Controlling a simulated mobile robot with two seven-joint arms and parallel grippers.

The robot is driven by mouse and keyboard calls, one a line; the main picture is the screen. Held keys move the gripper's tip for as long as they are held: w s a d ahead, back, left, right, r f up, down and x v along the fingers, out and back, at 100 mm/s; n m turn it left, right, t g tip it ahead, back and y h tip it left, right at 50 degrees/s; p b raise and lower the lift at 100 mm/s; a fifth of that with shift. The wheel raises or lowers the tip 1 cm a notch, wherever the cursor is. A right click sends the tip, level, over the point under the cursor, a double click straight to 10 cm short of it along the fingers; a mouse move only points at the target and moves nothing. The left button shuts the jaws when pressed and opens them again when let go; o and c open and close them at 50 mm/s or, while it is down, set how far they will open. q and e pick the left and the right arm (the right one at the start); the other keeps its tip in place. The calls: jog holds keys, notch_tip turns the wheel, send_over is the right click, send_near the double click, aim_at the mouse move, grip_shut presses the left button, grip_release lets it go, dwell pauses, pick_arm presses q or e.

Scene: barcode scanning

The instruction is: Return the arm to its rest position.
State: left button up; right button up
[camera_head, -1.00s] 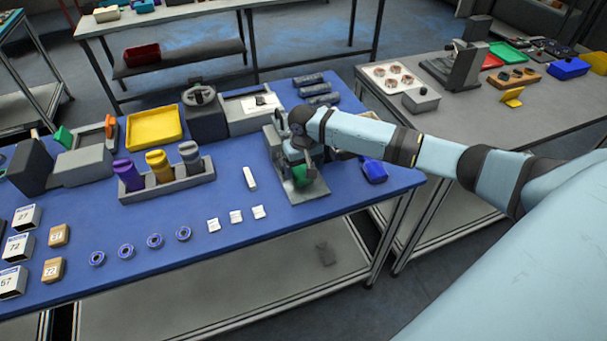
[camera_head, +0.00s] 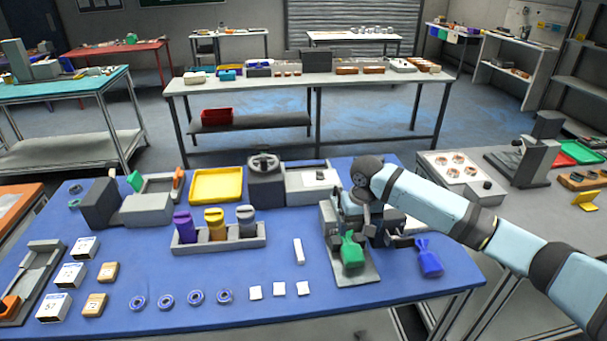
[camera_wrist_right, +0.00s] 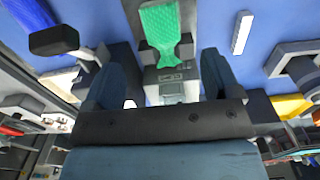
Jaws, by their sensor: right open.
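My right arm comes in from the right in the head view. Its gripper (camera_head: 365,208) hangs above the back part of a grey stand (camera_head: 358,275) on the blue table. In the right wrist view the gripper's two fingers (camera_wrist_right: 162,75) are spread apart with nothing held. The green tool (camera_wrist_right: 160,30) shows beyond them, apart from the fingers. My left gripper is not in view.
A grey rack (camera_head: 220,246) with purple, yellow and grey containers stands to the left, with a yellow tray (camera_head: 216,186) behind. Boxes, blue rings and white squares lie along the front. A grey table (camera_head: 440,190) stands at the right.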

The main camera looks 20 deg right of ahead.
jog(key=s+a+f+n+t+y, duration=0.1)
jog(key=s+a+f+n, duration=0.1)
jog(key=s+a+f, duration=0.4)
jog(key=s+a+f+n+t+y, duration=0.1)
jog(key=s+a+f+n, duration=0.15)
jog(key=s+a, duration=0.7)
jog(key=s+d+r+t+h, duration=0.1)
jog(key=s+d+r, duration=0.1)
jog(key=s, duration=0.7)
jog(key=s+d+r+t+h, duration=0.1)
jog(key=s+d+r, duration=0.15)
jog(key=s, duration=0.55)
jog(key=w+a+f+t+y, duration=0.1)
jog(key=w+a+f+t, duration=0.1)
jog(key=f, duration=0.5)
jog(key=w+a+f+n+t+y, duration=0.1)
jog(key=w+a+f+t+y, duration=0.1)
jog(key=f, duration=0.5)
jog(key=w+a+t, duration=0.1)
jog(key=a+t, duration=0.1)
jog(key=t, duration=0.1)
jog(key=shift+w, duration=0.2)
jog(key=shift+c, duration=0.5)
